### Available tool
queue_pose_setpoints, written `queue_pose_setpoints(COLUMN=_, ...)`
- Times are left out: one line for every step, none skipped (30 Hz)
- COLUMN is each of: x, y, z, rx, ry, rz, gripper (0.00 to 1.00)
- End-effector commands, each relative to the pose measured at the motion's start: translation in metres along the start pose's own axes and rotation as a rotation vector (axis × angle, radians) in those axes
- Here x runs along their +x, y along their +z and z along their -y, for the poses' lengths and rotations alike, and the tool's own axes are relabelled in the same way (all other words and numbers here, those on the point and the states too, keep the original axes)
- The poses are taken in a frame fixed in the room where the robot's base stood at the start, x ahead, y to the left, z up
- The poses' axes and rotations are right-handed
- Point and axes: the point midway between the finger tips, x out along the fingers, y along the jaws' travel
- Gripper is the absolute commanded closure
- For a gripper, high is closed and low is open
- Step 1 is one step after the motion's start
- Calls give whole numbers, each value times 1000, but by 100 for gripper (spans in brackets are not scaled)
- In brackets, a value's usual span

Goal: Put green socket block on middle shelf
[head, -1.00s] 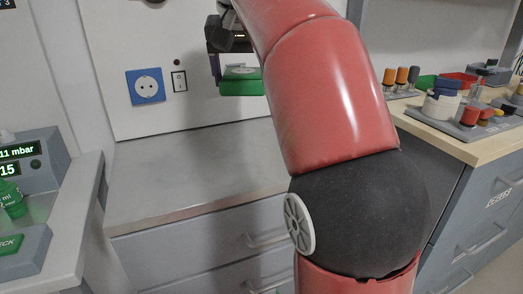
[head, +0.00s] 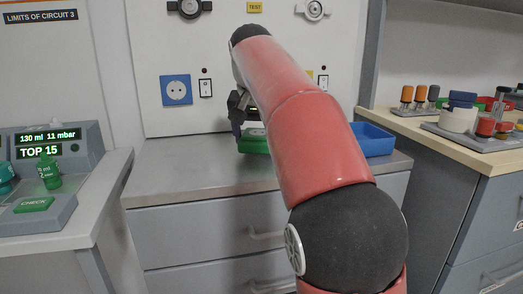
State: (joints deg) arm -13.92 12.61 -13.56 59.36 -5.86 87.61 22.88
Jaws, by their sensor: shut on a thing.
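The fingertips are small and partly covered by the arm. I cannot make out a middle shelf in this view.
A blue tray (head: 374,139) sits on the grey counter (head: 170,170), right of my arm. Behind is a white panel with a blue socket (head: 176,90) and switches. A ventilator console (head: 60,145) stands at left, and a wooden bench (head: 455,148) with parts at right.

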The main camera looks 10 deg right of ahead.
Motion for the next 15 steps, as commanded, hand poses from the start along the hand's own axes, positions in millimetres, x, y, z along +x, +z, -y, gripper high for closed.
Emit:
queue_pose_setpoints(x=10, y=4, z=1, rx=0, ry=-1, rz=-3, gripper=60)
queue_pose_setpoints(x=11, y=5, z=2, rx=0, ry=-1, rz=-3, gripper=60)
queue_pose_setpoints(x=11, y=5, z=2, rx=1, ry=-1, rz=-3, gripper=60)
queue_pose_setpoints(x=11, y=5, z=2, rx=1, ry=-1, rz=-3, gripper=60)
queue_pose_setpoints(x=10, y=5, z=2, rx=1, ry=-1, rz=-3, gripper=60)
queue_pose_setpoints(x=9, y=4, z=2, rx=1, ry=-1, rz=-3, gripper=60)
queue_pose_setpoints(x=8, y=4, z=2, rx=1, ry=-1, rz=-3, gripper=60)
queue_pose_setpoints(x=8, y=4, z=2, rx=1, ry=-1, rz=-3, gripper=60)
queue_pose_setpoints(x=8, y=4, z=2, rx=1, ry=-1, rz=-3, gripper=60)
queue_pose_setpoints(x=8, y=4, z=2, rx=1, ry=-1, rz=-2, gripper=60)
queue_pose_setpoints(x=9, y=4, z=2, rx=1, ry=-1, rz=-2, gripper=60)
queue_pose_setpoints(x=10, y=5, z=2, rx=1, ry=-1, rz=-2, gripper=60)
queue_pose_setpoints(x=10, y=5, z=2, rx=1, ry=-1, rz=-2, gripper=60)
queue_pose_setpoints(x=12, y=6, z=2, rx=1, ry=-1, rz=-2, gripper=60)
queue_pose_setpoints(x=12, y=6, z=2, rx=1, ry=0, rz=0, gripper=20)
